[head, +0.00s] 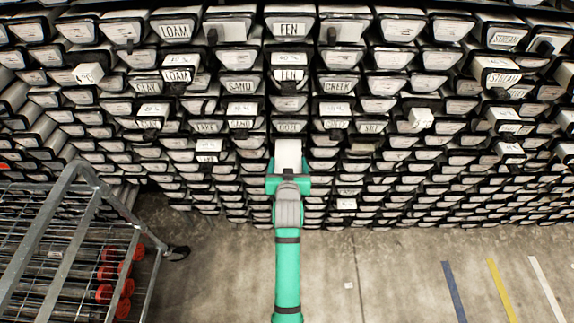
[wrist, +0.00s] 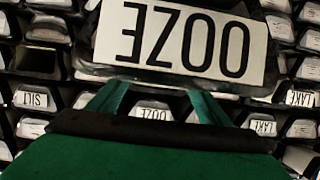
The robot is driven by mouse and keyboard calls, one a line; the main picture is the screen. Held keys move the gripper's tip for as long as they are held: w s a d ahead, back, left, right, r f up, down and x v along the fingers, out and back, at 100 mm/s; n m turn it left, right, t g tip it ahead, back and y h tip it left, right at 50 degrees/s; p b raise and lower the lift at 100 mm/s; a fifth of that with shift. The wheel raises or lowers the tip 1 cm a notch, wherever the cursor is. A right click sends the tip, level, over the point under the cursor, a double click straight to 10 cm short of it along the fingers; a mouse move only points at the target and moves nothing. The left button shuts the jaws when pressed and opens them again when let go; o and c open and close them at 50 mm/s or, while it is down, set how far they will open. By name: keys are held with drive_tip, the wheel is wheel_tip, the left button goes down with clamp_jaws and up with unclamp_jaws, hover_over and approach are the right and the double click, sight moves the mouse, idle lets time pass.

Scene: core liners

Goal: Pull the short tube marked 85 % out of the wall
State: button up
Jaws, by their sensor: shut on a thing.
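My gripper (head: 288,172) is at the wall of tube ends, in the middle of the head view. It is shut on a short white-topped tube (head: 288,155) that sticks out below an OOZE label. I cannot read an 85 % mark on it. In the wrist view the green fingers (wrist: 157,98) reach up to the dark underside of a large white plate (wrist: 190,38) reading OOZE upside down. The finger tips and their contact are partly hidden there. How deep the tube still sits in the wall cannot be told.
Labelled tube ends fill the wall around my gripper, some sticking out, such as a pale one (head: 420,118) to the right. A metal cart (head: 85,235) with red-ended rods stands at left.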

drive_tip(key=o, duration=1.6)
drive_tip(key=shift+r, duration=0.15)
drive_tip(key=shift+o, duration=1.4)
drive_tip(key=shift+f, duration=0.25)
drive_tip(key=v, duration=1)
drive_tip(key=shift+s+r, duration=0.3)
drive_tip(key=shift+r, duration=0.05)
